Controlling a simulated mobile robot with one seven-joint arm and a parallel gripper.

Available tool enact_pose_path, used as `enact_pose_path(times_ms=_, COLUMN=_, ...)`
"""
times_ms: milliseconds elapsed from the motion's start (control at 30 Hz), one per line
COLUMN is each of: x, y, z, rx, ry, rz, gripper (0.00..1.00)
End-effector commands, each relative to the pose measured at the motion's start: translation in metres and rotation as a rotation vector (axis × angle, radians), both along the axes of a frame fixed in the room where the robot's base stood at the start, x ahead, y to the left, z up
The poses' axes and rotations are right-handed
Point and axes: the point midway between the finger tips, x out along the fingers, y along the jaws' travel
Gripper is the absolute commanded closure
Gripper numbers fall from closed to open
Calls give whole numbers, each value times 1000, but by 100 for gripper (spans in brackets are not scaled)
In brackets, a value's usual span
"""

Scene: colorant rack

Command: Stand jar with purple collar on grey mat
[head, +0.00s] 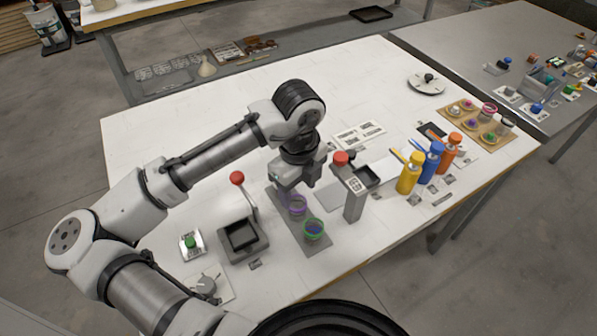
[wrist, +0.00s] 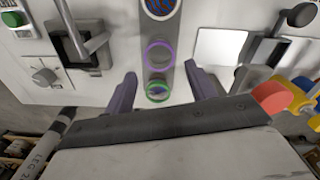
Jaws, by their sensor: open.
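A purple collar (head: 297,205) shows on a long grey strip (head: 322,240) on the white table, just below my gripper. In the wrist view the purple collar (wrist: 147,55) is a ring with a grey inside; I cannot tell whether a clear jar stands under it. A green collar (head: 313,229) sits at the strip's near end and also shows in the wrist view (wrist: 157,98). My gripper (head: 288,193) is open and empty, pointing down over the strip. In the wrist view its fingers (wrist: 160,74) stand either side of the strip.
A grey post with a red knob (head: 354,196) stands close right of the strip. A lever press with a red ball (head: 242,232) stands left. Yellow (head: 410,174), blue (head: 431,163) and orange (head: 448,153) bottles stand right. A tan board (head: 462,127) holds several small jars. The table's back left is clear.

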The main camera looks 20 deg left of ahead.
Motion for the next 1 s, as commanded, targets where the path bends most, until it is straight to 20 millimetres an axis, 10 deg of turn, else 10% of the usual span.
enact_pose_path(times_ms=400, x=0, y=0, z=59, rx=1, ry=0, rz=0, gripper=44)
enact_pose_path(times_ms=1000, x=0, y=0, z=61, rx=-1, ry=0, rz=0, gripper=44)
